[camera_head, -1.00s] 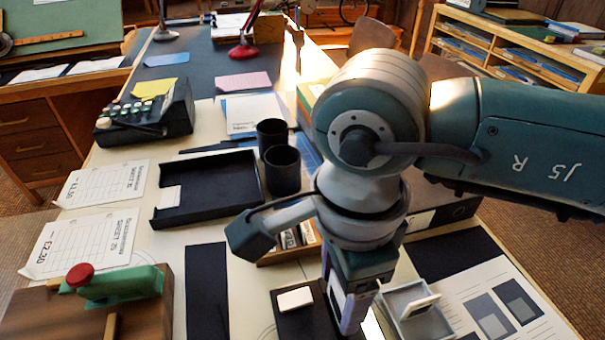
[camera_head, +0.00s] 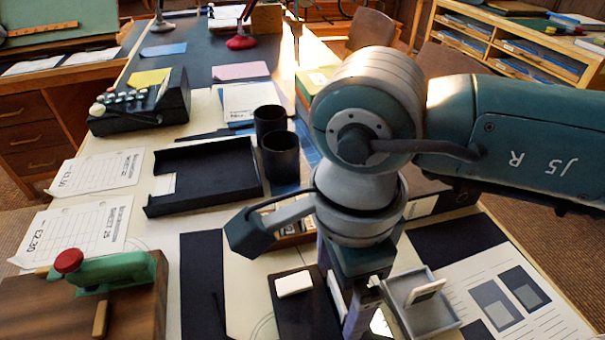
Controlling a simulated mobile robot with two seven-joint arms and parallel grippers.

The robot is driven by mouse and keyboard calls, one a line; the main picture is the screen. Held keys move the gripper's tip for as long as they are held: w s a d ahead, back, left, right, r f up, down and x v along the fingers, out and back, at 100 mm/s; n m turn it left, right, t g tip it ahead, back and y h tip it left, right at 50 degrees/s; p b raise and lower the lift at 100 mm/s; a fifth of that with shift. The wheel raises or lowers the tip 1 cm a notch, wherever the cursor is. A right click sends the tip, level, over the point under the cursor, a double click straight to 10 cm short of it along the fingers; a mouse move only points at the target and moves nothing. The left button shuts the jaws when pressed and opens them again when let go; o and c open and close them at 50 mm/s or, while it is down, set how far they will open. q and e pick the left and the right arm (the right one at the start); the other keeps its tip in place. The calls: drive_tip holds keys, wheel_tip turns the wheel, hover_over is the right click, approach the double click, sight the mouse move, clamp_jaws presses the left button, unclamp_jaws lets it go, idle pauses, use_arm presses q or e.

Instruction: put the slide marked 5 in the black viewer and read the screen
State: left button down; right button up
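My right gripper (camera_head: 358,318) points down at the front of the desk, seen from behind its own wrist. Its fingertips are mostly hidden, so I cannot tell whether it is open or holds anything. A flat black unit (camera_head: 298,318) with a small white block (camera_head: 294,283) on top lies just left of it; I cannot tell if this is the viewer. A grey tray (camera_head: 436,318) with a white-framed slide (camera_head: 427,291) leaning in it stands just right of the gripper. No number 5 is readable. A wooden box of slides (camera_head: 290,241) is partly hidden behind my wrist. My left gripper is out of view.
A black open tray (camera_head: 205,180) and two black cups (camera_head: 281,158) stand beyond the gripper. A green device with a red knob (camera_head: 68,261) sits on a wooden board at front left. Printed sheets (camera_head: 500,300) lie at the right.

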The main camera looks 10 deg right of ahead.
wheel_tip(320, 180, up, 10)
drive_tip(key=shift+p, duration=0.3)
idle(0.3)
